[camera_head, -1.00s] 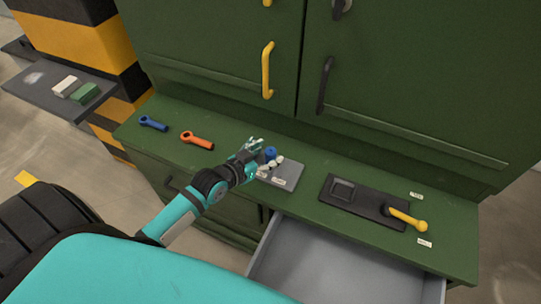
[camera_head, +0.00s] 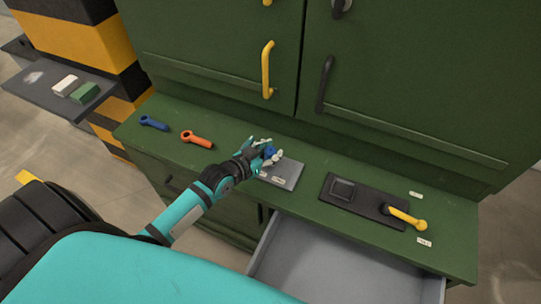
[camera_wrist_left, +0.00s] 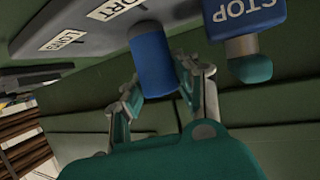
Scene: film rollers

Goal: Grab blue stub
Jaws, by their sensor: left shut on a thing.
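A blue stub (camera_head: 270,150) stands at the grey labelled plate (camera_head: 285,176) on the green counter. It shows as a plain blue cylinder in the left wrist view (camera_wrist_left: 152,65). My left gripper (camera_head: 264,149) is shut on the stub, with its fingers on either side of it. A blue piece lettered STOP (camera_wrist_left: 240,18) is close by in the left wrist view. I cannot tell whether the stub has left the plate. My right gripper is not in view.
An orange wrench (camera_head: 197,140) and a blue wrench (camera_head: 154,123) lie left on the counter. A black tray (camera_head: 360,198) with a yellow-handled tool (camera_head: 406,217) is at right. An open grey drawer (camera_head: 330,270) sticks out below. Cabinet doors rise behind.

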